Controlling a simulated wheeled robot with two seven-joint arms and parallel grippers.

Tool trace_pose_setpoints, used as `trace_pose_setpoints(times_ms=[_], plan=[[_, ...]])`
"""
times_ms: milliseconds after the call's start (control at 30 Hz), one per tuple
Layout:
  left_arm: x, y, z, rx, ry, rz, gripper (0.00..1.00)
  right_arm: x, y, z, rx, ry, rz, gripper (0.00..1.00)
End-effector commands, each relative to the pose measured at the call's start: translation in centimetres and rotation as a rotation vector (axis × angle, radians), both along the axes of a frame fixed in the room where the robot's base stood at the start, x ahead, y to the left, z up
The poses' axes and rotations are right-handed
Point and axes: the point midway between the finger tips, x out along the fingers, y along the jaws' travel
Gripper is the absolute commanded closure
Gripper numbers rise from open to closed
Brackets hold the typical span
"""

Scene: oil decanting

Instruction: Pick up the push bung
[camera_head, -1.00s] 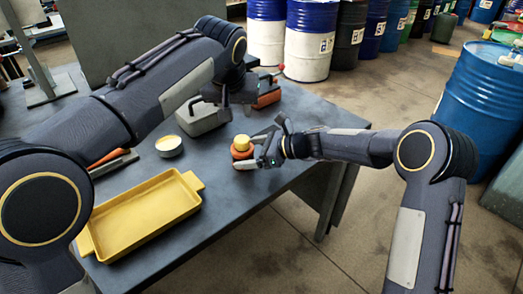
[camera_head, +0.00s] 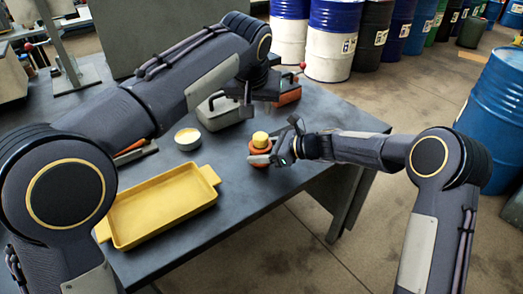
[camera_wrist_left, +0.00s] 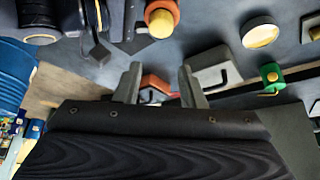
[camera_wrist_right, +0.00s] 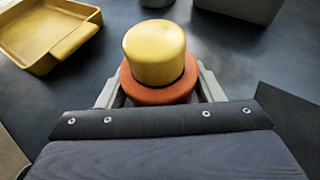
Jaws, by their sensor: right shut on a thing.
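The push bung appears to be the short piece with a yellow round top (camera_head: 260,139) and an orange-red lower part (camera_head: 256,159), upright on the table. In the right wrist view, its yellow top (camera_wrist_right: 154,50) stands between me and the yellow tray. My right gripper (camera_head: 270,152) is shut on the orange-red part, one finger on each side. The fingertips are partly hidden behind it in the right wrist view. My left gripper (camera_wrist_left: 160,82) is open and empty, above the table near the grey can (camera_head: 222,112).
A yellow tray (camera_head: 106,232) lies at the table's front left, with a small bowl (camera_head: 187,139) behind it. The table (camera_head: 305,178) is bare around the bung. Several drums (camera_head: 330,40) stand on the floor behind.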

Motion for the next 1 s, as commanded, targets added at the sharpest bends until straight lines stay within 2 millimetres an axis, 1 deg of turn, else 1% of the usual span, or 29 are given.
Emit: trace_pose_setpoints(times_ms=[467,567,667,800,1000], plan=[[0.0,0.0,0.0,0.0,0.0,0.0,0.64,0.0,0.0,0.0,0.0,0.001,0.0,0.75],[0.1,0.0,0.0,0.001,0.003,0.001,0.51,0.0,0.0,0.0,0.0,0.001,0.0,0.75],[0.7,-0.1,0.0,0.009,0.024,0.009,0.51,0.0,0.0,0.0,0.0,0.001,0.0,0.75],[2.2,-0.4,-0.2,0.029,0.094,0.022,0.51,0.0,0.0,0.0,0.0,0.001,0.0,0.75],[3.7,-0.6,-1.2,0.051,0.227,0.023,0.51,0.0,0.0,0.0,0.0,0.0,-0.001,0.75]])
